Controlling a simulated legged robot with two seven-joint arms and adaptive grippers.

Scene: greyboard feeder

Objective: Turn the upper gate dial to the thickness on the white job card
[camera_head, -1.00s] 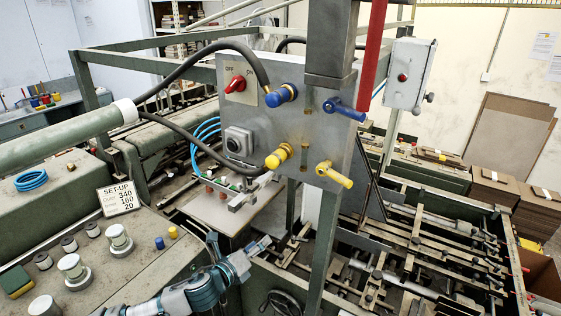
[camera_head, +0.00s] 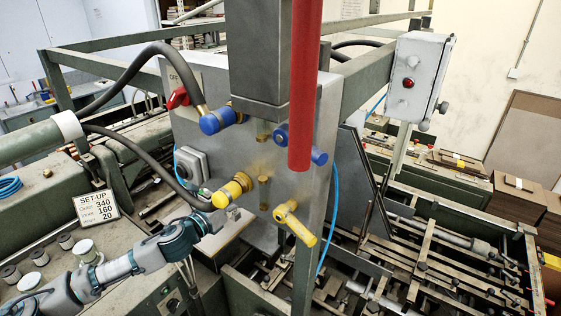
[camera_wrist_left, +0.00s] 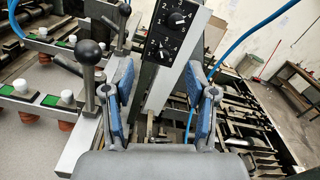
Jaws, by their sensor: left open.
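The white job card (camera_head: 96,207) stands on the green machine top at the left. It reads SET-UP with 340, 160 and 20; the small row labels are not clear. In the left wrist view a black plate on a grey post carries an upper dial (camera_wrist_left: 178,19) and a lower dial (camera_wrist_left: 166,49), both black knobs with white numbers around them. My left gripper (camera_wrist_left: 160,67) is open and empty, its blue-padded fingers below and apart from the dials. In the head view my left gripper (camera_head: 204,224) is below the grey panel's lower left; the dials cannot be made out there.
The grey panel (camera_head: 262,150) has blue and yellow valves and a hanging red bar (camera_head: 304,90) before it. In the left wrist view, black-knobbed levers (camera_wrist_left: 89,52) stand close left of the gripper. A blue hose (camera_wrist_left: 250,35) runs at the right.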

